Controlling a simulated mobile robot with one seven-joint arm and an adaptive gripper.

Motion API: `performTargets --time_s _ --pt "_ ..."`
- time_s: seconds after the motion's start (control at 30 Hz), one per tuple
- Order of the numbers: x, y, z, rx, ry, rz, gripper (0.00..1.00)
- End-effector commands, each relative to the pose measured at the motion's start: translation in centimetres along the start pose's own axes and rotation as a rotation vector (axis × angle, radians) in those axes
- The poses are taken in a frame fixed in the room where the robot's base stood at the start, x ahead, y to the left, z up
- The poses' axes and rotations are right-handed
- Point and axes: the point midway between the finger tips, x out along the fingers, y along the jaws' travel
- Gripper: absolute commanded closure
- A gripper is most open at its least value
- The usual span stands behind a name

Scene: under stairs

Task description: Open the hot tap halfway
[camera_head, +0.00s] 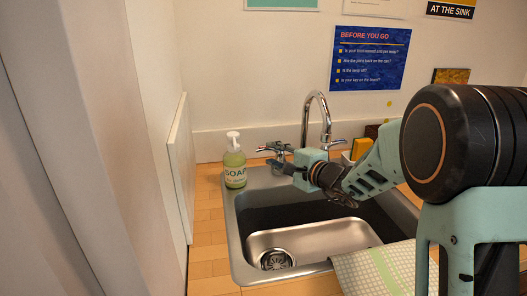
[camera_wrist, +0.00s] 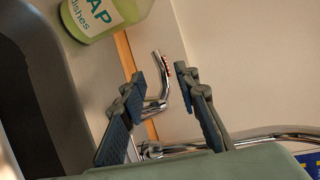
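The chrome tap has a tall curved spout (camera_head: 320,108) behind the sink, with a lever on each side. The left lever (camera_head: 270,148) is the hot one; in the wrist view this lever (camera_wrist: 161,92) carries a red mark near its end. My gripper (camera_head: 284,163) is at the left lever in the head view and partly hides the tap's base. In the wrist view my gripper (camera_wrist: 160,75) is open, with one finger on each side of the lever. Gaps show between the lever and both fingertips. The right lever (camera_head: 336,143) sticks out beyond my gripper.
A green soap bottle (camera_head: 235,168) stands left of the tap, close to my gripper. The steel sink (camera_head: 236,235) lies below my arm. A checked cloth (camera_head: 378,270) hangs over its front edge. A pale panel (camera_head: 180,170) stands at the left.

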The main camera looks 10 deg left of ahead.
Motion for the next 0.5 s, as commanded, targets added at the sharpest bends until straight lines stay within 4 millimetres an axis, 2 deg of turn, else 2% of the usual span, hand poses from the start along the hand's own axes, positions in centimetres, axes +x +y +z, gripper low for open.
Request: performTargets --time_s 0.03,0.2,0.33,0.5 --pt "1.2 0.1 0.2 0.0 -0.004 0.002 0.71" --pt "4.0 0.0 0.1 0.0 -0.002 0.001 0.71" --pt "5.3 0.1 0.0 0.0 -0.001 0.002 0.71" --pt "6.0 0.0 0.0 -0.001 -0.001 0.001 0.71"
